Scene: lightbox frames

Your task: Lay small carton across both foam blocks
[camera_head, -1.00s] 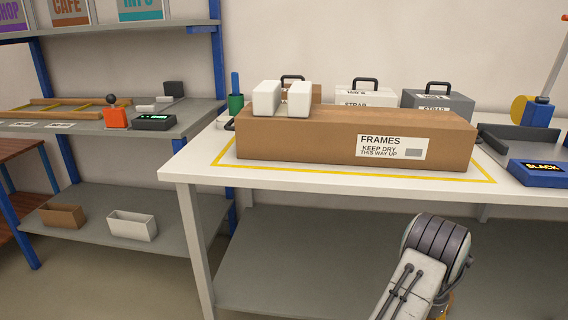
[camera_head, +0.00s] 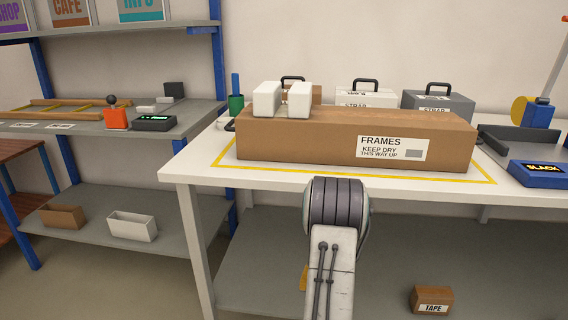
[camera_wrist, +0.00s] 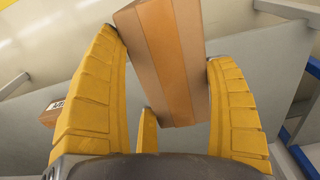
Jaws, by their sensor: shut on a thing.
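The small carton (camera_wrist: 172,60) is brown with a lighter tape stripe, and it shows in the wrist view between the yellow fingers of my gripper (camera_wrist: 165,46). The gripper is shut on it. In the head view the arm hides the carton, and only a bit of yellow finger shows beside the arm. Two white foam blocks, the left one (camera_head: 267,99) and the right one (camera_head: 299,100), stand side by side with a narrow gap on the left end of the long FRAMES box (camera_head: 300,142). Their tops are bare.
The long box lies on a white table (camera_head: 195,160) inside a yellow outline. Several cases with handles (camera_head: 366,98) stand behind it. A blue BLACK box (camera_head: 538,172) is at the right. A brown TAPE box (camera_head: 432,300) sits on the shelf below.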

